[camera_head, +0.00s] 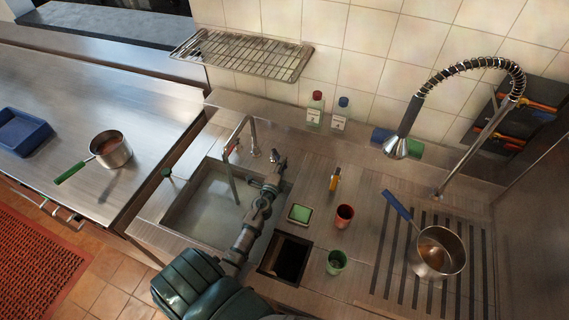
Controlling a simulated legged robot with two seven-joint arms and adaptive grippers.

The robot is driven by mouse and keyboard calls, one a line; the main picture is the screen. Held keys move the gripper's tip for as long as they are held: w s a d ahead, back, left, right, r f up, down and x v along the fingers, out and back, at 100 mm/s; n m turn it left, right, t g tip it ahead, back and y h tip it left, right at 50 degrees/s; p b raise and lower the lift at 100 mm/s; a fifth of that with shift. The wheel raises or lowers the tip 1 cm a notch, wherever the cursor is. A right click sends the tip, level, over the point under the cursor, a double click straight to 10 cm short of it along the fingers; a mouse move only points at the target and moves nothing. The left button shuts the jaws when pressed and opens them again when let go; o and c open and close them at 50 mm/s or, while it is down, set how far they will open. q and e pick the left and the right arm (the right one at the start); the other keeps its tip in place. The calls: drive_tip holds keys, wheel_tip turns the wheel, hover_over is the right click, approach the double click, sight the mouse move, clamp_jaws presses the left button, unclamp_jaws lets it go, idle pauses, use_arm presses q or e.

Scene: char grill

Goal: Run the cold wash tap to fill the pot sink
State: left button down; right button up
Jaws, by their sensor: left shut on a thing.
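The pot sink (205,212) is a square steel basin left of centre, with a pale grey, glossy surface inside that may be water. A tall curved metal spout (243,121) rises at its back edge, and a thin grey vertical streak hangs below its end; I cannot tell whether this is running water. A small metal tap (275,156) stands behind the sink's right corner. My left gripper (273,178) is at this tap, shut on it, its fingertips partly hidden. My right gripper is out of view.
A spring-hose tap (411,112) arches over the right drainer, where a blue-handled pot (437,251) stands. A green sponge (300,213), red cup (344,216) and green cup (336,261) sit near a dark square opening (285,258). A green-handled pot (110,150) stands on the left counter.

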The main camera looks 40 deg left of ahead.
use_arm(q)
drive_tip(key=h, duration=0.1)
drive_tip(key=m+h, duration=0.1)
drive_tip(key=s, duration=0.1)
drive_tip(key=shift+a+f+m+t+h+b, duration=0.25)
drive_tip(key=shift+a+m+t+h+b, duration=0.05)
drive_tip(key=shift+a+h+b, duration=0.1)
drive_tip(key=m+h, duration=0.1)
drive_tip(key=s+m+h+b, duration=0.1)
drive_tip(key=shift+a+h, duration=0.4)
drive_tip(key=m+h+b, duration=0.1)
drive_tip(key=h, duration=0.1)
drive_tip(key=s+a+m+h+b, duration=0.1)
drive_tip(key=h+b, duration=0.1)
drive_tip(key=a+m+h+b, duration=0.1)
drive_tip(key=m+h+b, duration=0.1)
drive_tip(key=shift+s+f, duration=0.1)
drive_tip(key=shift+s, duration=0.1)
drive_tip(key=shift+s+a+r+m+g+h+b, duration=0.1)
drive_tip(key=shift+a+m+g+h+b, duration=0.1)
drive_tip(key=shift+m+g+h+b, duration=0.25)
drive_tip(key=shift+s+a+r+m+g+h+b, duration=0.1)
drive_tip(key=shift+a+m+g+h+b, duration=0.15)
drive_tip(key=shift+h+b, duration=0.4)
drive_tip(key=shift+h, duration=0.3)
drive_tip(key=shift+r, duration=0.1)
